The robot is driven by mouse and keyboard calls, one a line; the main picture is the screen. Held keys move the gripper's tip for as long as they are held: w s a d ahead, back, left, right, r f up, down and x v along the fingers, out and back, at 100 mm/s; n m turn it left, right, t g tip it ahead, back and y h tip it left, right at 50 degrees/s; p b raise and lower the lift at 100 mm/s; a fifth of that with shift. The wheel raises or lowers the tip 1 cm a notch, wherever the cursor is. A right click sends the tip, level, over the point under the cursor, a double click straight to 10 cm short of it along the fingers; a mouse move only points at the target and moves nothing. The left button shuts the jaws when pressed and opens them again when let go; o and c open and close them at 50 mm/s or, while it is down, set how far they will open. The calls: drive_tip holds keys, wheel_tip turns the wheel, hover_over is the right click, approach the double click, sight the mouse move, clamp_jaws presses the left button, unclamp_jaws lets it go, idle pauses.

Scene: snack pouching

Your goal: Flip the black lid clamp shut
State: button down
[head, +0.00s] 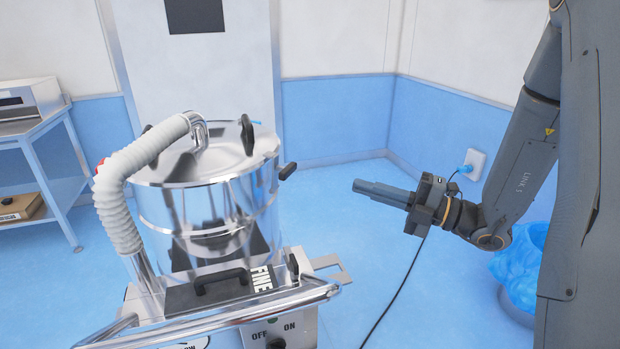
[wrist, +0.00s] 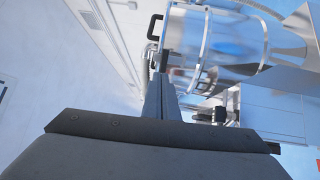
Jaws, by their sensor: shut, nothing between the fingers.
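The steel drum (head: 160,212) stands left of centre in the head view with its shiny lid (head: 215,157) on top. A black lid clamp (head: 288,171) sticks outward from the lid rim on the drum's right side. My gripper (head: 362,187) is shut and empty, pointing left toward the drum, to the right of the clamp with a gap between them. In the wrist view my shut fingers (wrist: 158,98) point at the drum (wrist: 228,40), which lies sideways there. Black parts show near the fingertips, but I cannot tell which one is the clamp.
A white ribbed hose (head: 122,195) joins the lid at the left. A black handle (head: 247,135) stands up on the lid. A metal rail (head: 235,308) and switch panel are below the drum. A blue bag (head: 525,265) sits at right. Floor between drum and arm is clear except a cable.

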sight(294, 167)
drive_tip(key=p+x, duration=0.3)
drive_tip(key=x, duration=1.1)
drive_tip(key=shift+w+f, duration=0.1)
drive_tip(key=shift+a+p, duration=0.1)
drive_tip(key=shift+p, duration=0.2)
